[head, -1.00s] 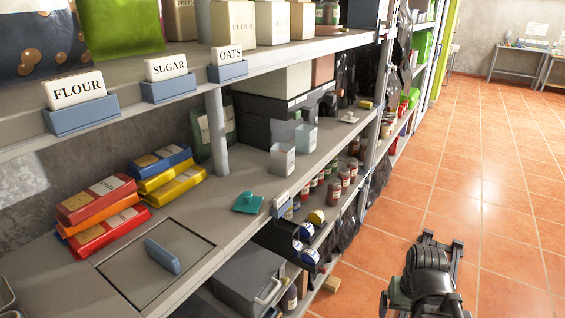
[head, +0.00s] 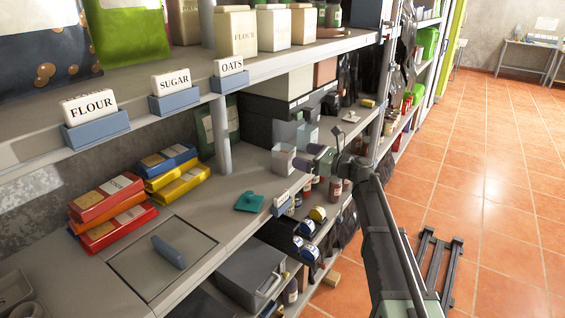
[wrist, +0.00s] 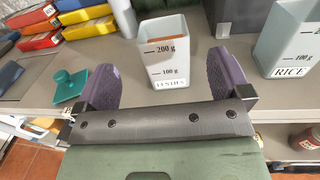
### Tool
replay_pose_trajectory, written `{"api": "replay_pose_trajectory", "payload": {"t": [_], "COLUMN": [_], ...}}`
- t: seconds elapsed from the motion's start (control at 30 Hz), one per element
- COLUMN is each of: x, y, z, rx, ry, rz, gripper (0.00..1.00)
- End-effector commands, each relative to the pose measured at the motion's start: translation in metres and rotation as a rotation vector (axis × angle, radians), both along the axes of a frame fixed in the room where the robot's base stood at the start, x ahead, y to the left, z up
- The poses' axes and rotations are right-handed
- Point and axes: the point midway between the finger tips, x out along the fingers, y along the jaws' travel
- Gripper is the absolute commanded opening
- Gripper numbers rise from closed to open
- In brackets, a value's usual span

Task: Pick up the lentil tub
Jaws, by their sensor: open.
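The lentil tub (wrist: 166,52), a pale translucent square tub with gram marks and a lentils label, stands upright on the counter. It also shows in the head view (head: 282,161). My gripper (wrist: 161,80) is open, its two purple pads apart. In the wrist view the tub stands between and beyond the pads, with clear gaps on both sides. In the head view my gripper (head: 320,158) is just to the right of the tub, at the shelf's front edge. I cannot tell how far the pads reach around it.
The similar rice tub (wrist: 290,45) stands to the right in the wrist view. A teal lid (wrist: 70,86) with a knob lies to the left. Coloured packets (head: 110,200) are stacked farther left. The upper shelf (head: 300,52) overhangs the counter. Jars (head: 336,188) stand below.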

Motion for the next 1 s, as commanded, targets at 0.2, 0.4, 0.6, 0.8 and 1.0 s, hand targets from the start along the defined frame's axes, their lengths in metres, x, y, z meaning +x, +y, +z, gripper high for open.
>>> {"api": "replay_pose_trajectory", "payload": {"t": [0.2,0.4,0.6,0.8,1.0], "x": [0.013,0.022,0.036,0.036,0.035], "y": [0.027,0.043,0.072,0.073,0.073], "z": [0.0,0.001,0.001,0.001,0.001], "rx": [-0.002,-0.002,-0.002,-0.002,-0.002], "ry": [-0.001,-0.001,-0.002,-0.002,-0.002], "rz": [0.0,0.002,0.002,0.0,0.001], "gripper": [0.96,0.96,0.96,0.96,0.65]}}
